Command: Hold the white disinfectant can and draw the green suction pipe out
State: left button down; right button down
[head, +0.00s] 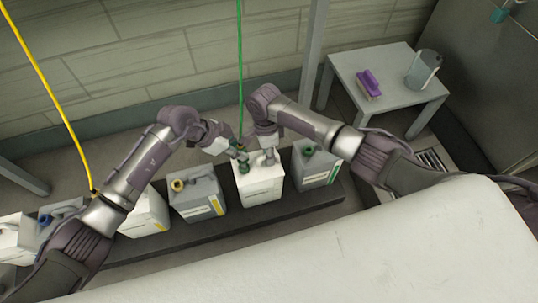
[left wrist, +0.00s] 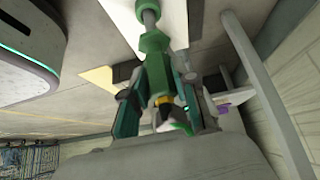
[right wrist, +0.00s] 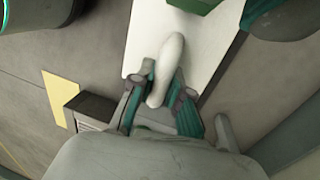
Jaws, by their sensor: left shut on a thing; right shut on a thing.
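The white disinfectant can (head: 259,187) stands upright on the dark low shelf, between two grey cans. My right gripper (head: 267,151) is shut on its handle; the right wrist view shows the pale handle (right wrist: 168,62) between the fingers (right wrist: 160,92). My left gripper (head: 238,150) is shut on the green suction pipe (head: 243,167) above the can's left side. In the left wrist view the fingers (left wrist: 160,95) close around the green pipe fitting (left wrist: 155,62).
A green hose (head: 240,60) rises from the pipe. Grey cans (head: 197,198) (head: 316,168) flank the white one closely, and more cans stand left on the dark shelf (head: 180,240). A yellow hose (head: 45,85) hangs left. A side table (head: 385,60) holds a purple brush and jug.

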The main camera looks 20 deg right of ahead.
pick_arm(q)
jog(key=shift+w+d+r, duration=0.1)
jog(key=shift+d+r, duration=0.05)
jog(key=shift+r, duration=1.55)
jog(key=shift+w+d+r, duration=0.1)
jog(key=shift+d+r, duration=0.05)
jog(key=shift+r, duration=1.5)
jog(key=shift+s+r, duration=0.1)
jog(key=shift+r, duration=1.1)
jog(key=shift+a+r, duration=0.2)
jog(key=shift+r, duration=0.3)
notch_tip(320, 180, up, 7)
jog(key=shift+a+r, duration=0.1)
jog(key=c, duration=0.7)
grip_release()
jog(key=shift+c, duration=0.2)
notch_tip(320, 180, up, 7)
